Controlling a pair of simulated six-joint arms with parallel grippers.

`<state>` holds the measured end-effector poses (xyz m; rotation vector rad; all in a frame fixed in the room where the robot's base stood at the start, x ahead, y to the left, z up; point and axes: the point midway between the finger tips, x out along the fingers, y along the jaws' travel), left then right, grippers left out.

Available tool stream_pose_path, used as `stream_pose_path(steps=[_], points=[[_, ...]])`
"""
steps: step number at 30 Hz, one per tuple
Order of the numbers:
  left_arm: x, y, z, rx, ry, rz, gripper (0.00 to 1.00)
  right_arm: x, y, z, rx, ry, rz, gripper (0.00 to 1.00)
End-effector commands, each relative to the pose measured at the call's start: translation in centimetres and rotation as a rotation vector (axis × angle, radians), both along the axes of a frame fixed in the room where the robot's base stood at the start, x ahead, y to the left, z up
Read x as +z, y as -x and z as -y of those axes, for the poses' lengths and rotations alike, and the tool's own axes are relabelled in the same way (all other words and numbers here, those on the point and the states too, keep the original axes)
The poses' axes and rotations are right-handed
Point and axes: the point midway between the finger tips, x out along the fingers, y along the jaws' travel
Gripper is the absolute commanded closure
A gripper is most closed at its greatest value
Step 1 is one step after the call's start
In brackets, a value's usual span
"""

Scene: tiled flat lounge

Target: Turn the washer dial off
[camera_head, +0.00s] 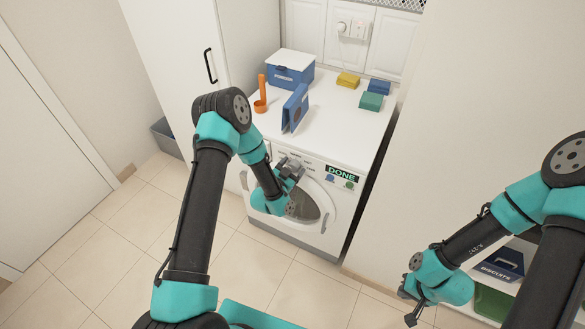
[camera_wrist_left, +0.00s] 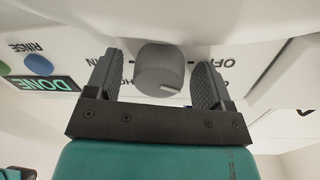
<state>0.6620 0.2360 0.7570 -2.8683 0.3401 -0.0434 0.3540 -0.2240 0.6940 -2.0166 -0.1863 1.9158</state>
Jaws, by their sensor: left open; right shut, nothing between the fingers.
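The washer (camera_head: 345,205) is a white front loader with a round glass door and a green "DONE" display (camera_head: 342,173). It also shows upside down in the left wrist view (camera_wrist_left: 110,30). Its grey dial (camera_wrist_left: 158,66) sits between the fingers of my left gripper (camera_head: 290,168), which is open with one finger on each side and visible gaps. The dial's pale mark points lower right in the wrist view; lettering that looks like "OFF" is at its upper right, partly hidden. In the head view my gripper hides the dial. My right gripper (camera_head: 412,309) is shut and empty, low at right.
A blue "BISCUITS" box (camera_head: 498,265) sits near my right arm.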

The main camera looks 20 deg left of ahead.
Motion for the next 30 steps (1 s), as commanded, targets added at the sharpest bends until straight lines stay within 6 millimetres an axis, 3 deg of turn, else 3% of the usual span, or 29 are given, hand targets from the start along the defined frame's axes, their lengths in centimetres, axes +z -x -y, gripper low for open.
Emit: stream_pose_path(steps=[7, 22, 30], points=[[0.0, -0.07, 0.01, 0.0, 0.0, 0.0, 0.25, 0.0, 0.0, 0.0, 0.0, 0.0, 0.0, 1.0], [0.0, -0.05, 0.0, 0.0, -0.001, 0.0, 0.72, 0.0, 0.0, 0.0, 0.0, 0.0, 0.0, 1.0], [-0.02, -0.04, 0.02, -0.001, 0.049, -0.008, 0.73, 0.0, 0.0, 0.0, 0.0, 0.0, 0.0, 1.0]])
